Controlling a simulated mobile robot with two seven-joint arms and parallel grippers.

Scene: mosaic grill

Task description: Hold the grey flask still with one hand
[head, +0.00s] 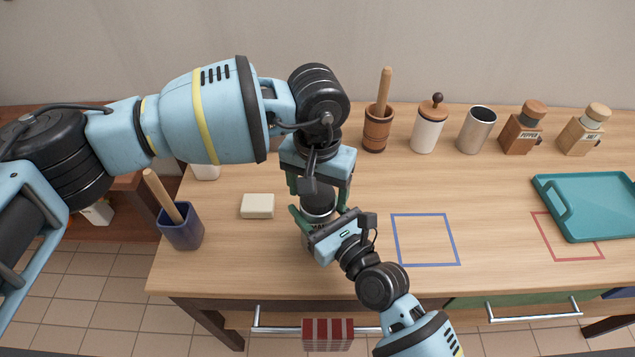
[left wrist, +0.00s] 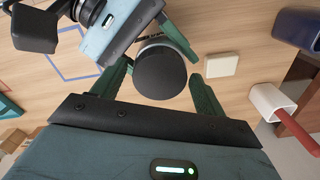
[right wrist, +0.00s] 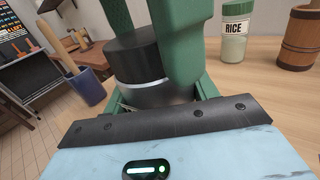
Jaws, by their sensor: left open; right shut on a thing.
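The grey flask (head: 318,204) stands on the wooden table, with a black lid. Its black lid (left wrist: 160,72) fills the middle of the left wrist view; its metal body (right wrist: 150,97) shows below the lid in the right wrist view. My right gripper (head: 322,216) is shut on the flask's body from the front. My left gripper (head: 319,190) points down from above, its fingers open on either side of the lid, with gaps visible in the left wrist view. The two grippers partly hide the flask in the head view.
A cream block (head: 257,206) and a blue cup with a wooden stick (head: 184,231) lie to the left. A wooden mortar (head: 377,133), white canister (head: 427,131) and metal cup (head: 477,131) stand behind. A blue square outline (head: 425,264) and teal tray (head: 590,207) are to the right.

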